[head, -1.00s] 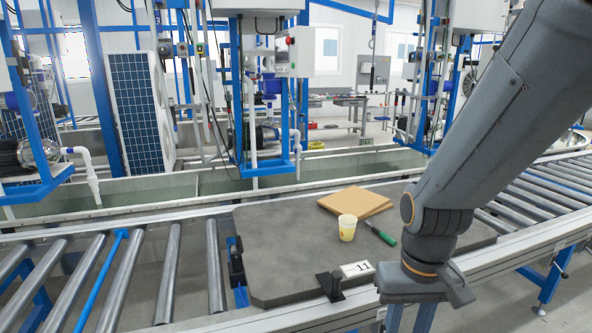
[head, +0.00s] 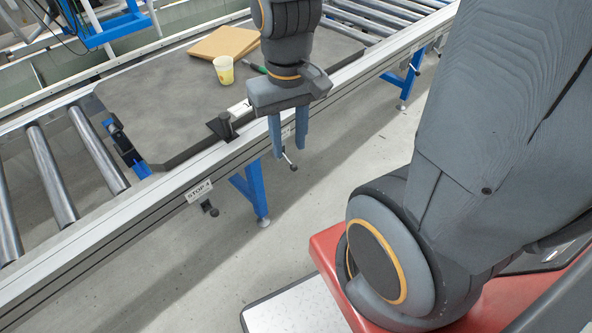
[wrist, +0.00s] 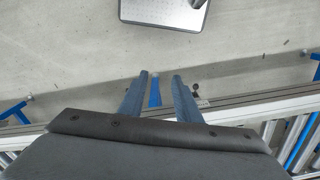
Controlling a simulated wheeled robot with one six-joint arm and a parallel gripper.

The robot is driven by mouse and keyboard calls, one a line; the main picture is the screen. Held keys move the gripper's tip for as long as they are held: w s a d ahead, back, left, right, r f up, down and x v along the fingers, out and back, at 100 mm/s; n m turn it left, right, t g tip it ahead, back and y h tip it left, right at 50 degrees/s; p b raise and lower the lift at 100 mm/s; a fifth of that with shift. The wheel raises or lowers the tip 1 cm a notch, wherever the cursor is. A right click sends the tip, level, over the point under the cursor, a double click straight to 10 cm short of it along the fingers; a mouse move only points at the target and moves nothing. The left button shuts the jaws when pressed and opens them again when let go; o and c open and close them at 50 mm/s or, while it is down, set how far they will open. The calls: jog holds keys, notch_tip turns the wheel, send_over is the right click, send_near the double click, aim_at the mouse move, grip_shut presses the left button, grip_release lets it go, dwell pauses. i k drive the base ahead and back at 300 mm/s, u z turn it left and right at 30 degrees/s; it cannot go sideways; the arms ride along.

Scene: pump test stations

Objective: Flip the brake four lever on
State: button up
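A white label that seems to read STOP 4 (head: 199,190) is fixed to the side rail of the roller conveyor. A small lever with a dark knob (head: 210,208) hangs just below it. My gripper (head: 290,150) is to the right of that label, on the near side of the rail, pointing down. Its two blue-grey fingers are apart with nothing seen between them. A second small lever (head: 290,162) shows by the fingertips; I cannot tell if they touch. In the wrist view my gripper (wrist: 160,76) is also open, over the floor and the rail's edge.
A blue conveyor leg (head: 252,190) stands below. The floor (head: 190,265) in front is clear.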

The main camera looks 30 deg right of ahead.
aim_at(294, 168)
jog(key=k, duration=1.35)
jog(key=z, duration=0.65)
jog(key=i, duration=1.55)
jog(key=u, duration=0.65)
